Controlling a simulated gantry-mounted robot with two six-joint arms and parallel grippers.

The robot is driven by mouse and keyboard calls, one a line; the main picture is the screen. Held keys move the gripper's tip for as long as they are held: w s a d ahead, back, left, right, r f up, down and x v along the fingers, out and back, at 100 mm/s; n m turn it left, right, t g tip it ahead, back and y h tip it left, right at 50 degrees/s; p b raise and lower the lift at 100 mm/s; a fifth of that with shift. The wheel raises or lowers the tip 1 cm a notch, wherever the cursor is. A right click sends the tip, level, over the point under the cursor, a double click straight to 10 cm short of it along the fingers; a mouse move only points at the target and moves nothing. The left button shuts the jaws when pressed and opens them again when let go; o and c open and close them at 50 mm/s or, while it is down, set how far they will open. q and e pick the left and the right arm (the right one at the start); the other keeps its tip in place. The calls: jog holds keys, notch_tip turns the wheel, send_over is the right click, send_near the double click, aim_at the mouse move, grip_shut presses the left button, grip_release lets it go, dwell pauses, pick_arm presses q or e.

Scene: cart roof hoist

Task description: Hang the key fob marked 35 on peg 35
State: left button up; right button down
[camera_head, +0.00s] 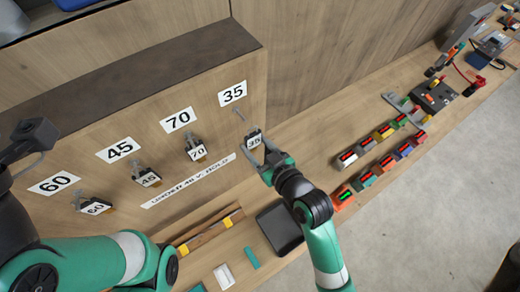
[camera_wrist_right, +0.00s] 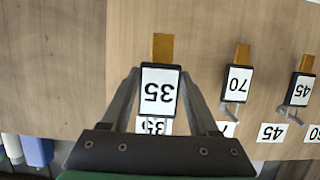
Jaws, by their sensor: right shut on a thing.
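The key fob marked 35 (camera_head: 254,139) is a black-framed white tag held between the fingers of my right gripper (camera_head: 264,154). In the right wrist view the fob (camera_wrist_right: 160,92) is upside down, with a brown tab at its top, between the fingers of the right gripper (camera_wrist_right: 160,100). Peg 35 (camera_head: 239,115) is a bare metal peg on the wooden board, under the label 35 (camera_head: 232,93). The fob is just below and right of the peg, apart from it in the head view. My left gripper (camera_head: 33,140) is at the left edge; its fingers are unclear.
Fobs marked 70 (camera_head: 197,152), 45 (camera_head: 148,178) and 60 (camera_head: 96,207) hang on their pegs to the left. A black tray (camera_head: 280,228) and colored blocks (camera_head: 367,179) lie on the bench below and right. Board space right of peg 35 is clear.

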jog(key=shift+r+b+x, duration=0.15)
jog(key=shift+b+x, duration=0.1)
jog(key=shift+x, duration=0.4)
jog(key=shift+r+b+x, duration=0.15)
jog(key=shift+b+x, duration=0.1)
jog(key=shift+x, duration=0.35)
jog(key=shift+r+b+x, duration=0.15)
jog(key=shift+b+x, duration=0.45)
jog(key=shift+x, duration=0.2)
jog(key=shift+r+b+x, duration=0.1)
jog(key=shift+b+x, duration=0.5)
jog(key=shift+x, duration=0.2)
jog(key=shift+w+a, duration=0.15)
jog(key=shift+w, duration=0.1)
jog(key=shift+c, duration=0.3)
grip_release()
